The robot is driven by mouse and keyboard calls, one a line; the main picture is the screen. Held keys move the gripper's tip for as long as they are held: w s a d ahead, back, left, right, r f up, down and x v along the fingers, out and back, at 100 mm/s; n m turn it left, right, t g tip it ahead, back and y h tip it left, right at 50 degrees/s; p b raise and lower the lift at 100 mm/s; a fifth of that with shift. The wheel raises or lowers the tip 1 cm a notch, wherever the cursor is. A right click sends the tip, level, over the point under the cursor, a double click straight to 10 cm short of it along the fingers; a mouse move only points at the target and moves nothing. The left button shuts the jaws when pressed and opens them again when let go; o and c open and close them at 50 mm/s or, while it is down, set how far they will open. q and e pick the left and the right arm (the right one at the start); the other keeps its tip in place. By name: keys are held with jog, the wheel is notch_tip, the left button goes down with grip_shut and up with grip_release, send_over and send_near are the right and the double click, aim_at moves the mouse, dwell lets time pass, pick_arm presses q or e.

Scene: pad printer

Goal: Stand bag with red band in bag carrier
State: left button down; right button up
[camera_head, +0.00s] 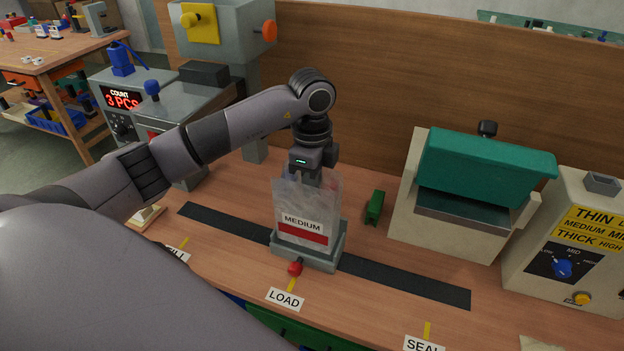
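The clear bag with a red band (301,232) and a "MEDIUM" label stands upright at the middle of the bench. Its lower edge is at the grey bag carrier (318,263), behind the carrier's front wall or just over it; I cannot tell how deep it sits. The carrier has a red knob in front and sits on the dark track at the "LOAD" mark. My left gripper (307,181) points down at the bag's top edge. Its fingers are partly hidden behind the bag film, so I cannot tell whether they grip it. My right gripper is not in view.
The dark track (405,281) runs across the bench past the "LOAD" label (285,299). A small green block (375,207) stands right of the bag. A green-topped sealer (485,165) and a dial box (570,245) stand at right; a counter machine (124,99) at left.

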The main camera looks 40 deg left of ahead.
pick_arm(q)
jog(key=shift+f+b, duration=1)
jog(key=shift+f, duration=0.9)
jog(key=c, duration=1.2)
grip_release()
jog(key=shift+r, duration=0.1)
notch_tip(320, 180, up, 6)
jog(key=p, duration=0.5)
